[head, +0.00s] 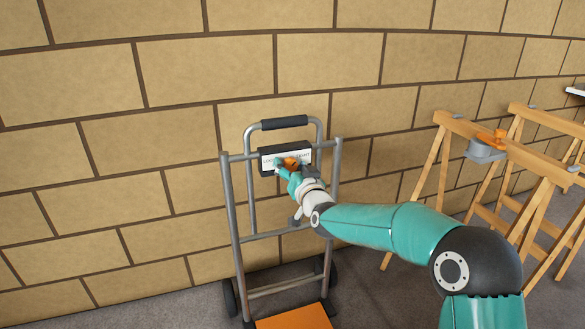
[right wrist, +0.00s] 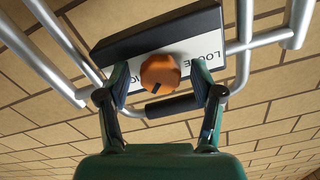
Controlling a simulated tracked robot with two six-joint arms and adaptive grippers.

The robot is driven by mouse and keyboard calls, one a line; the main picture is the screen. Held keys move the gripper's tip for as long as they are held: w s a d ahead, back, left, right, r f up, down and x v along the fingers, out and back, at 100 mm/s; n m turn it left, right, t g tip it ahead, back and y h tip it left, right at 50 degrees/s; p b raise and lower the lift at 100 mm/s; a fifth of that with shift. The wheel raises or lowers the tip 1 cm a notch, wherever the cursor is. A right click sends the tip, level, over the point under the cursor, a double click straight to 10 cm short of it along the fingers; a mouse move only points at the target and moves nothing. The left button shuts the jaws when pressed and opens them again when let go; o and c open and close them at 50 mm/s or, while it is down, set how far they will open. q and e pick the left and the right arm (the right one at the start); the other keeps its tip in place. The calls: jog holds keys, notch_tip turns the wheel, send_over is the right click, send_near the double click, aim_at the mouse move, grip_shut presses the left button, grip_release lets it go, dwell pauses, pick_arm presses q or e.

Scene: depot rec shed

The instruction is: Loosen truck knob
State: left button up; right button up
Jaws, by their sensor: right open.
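The hand truck (head: 230,205) stands upright against the brick wall. Its black box (head: 266,153) with a white label plate carries the orange knob (head: 291,162). My right gripper (head: 285,168) is at the knob and partly covers it and the label in the head view. In the right wrist view the knob (right wrist: 160,70) sits between the two open fingers (right wrist: 160,76), with a gap on each side. A dark mark on the knob faces the truck's black handle grip (right wrist: 187,106). Part of the word LOOSE shows on the label (right wrist: 208,50). My left gripper is not in view.
The truck's grey tube frame surrounds the box closely. Its orange toe plate (head: 293,318) is low in front. Wooden sawhorses (head: 440,165) stand at the right, with an orange and grey tool (head: 487,147) on one. The floor left of the truck is clear.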

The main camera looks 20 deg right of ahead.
jog(key=shift+w, duration=0.2)
jog(key=c, duration=1)
jog(key=shift+d, duration=0.15)
jog(key=shift+c, duration=0.7)
